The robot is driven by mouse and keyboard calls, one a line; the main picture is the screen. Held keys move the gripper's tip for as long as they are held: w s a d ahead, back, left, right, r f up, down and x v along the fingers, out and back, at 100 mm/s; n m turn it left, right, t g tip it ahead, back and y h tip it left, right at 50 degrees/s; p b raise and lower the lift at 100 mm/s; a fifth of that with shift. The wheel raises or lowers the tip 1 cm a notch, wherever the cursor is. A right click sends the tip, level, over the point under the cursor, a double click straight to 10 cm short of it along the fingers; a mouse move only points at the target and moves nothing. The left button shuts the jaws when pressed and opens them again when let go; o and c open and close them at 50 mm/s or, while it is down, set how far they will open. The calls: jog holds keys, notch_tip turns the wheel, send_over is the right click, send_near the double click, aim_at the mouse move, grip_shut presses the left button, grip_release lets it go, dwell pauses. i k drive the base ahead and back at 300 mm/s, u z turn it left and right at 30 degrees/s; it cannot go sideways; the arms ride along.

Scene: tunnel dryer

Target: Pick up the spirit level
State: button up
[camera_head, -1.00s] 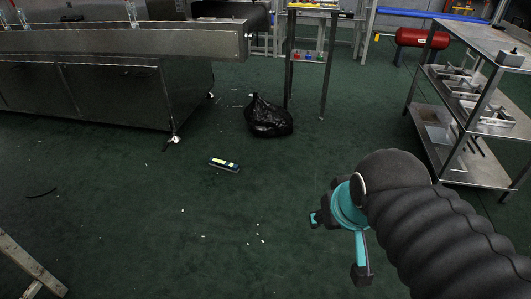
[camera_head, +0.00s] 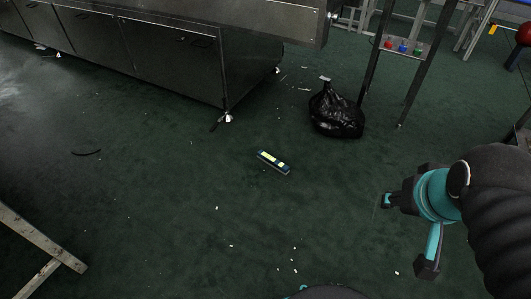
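The spirit level (camera_head: 273,162), a small dark bar with bright yellow-green patches, lies flat on the dark green floor near the middle of the head view. My gripper (camera_head: 405,232) is at the right of the view, up in front of the floor and to the right of the level, clear of it. Its two teal and black fingers are spread wide apart, and nothing shows between them. My dark arm hides the floor at the right edge.
A black rubbish bag (camera_head: 336,112) sits on the floor beyond the level, beside a metal stand (camera_head: 408,52). A large steel machine (camera_head: 175,62) fills the upper left. A wooden trestle (camera_head: 38,240) stands at lower left. The floor around the level is clear except for small white scraps.

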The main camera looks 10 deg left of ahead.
aim_at(280, 166)
jog(key=u, duration=0.8)
jog(key=i, duration=0.9)
jog(key=u, duration=0.95)
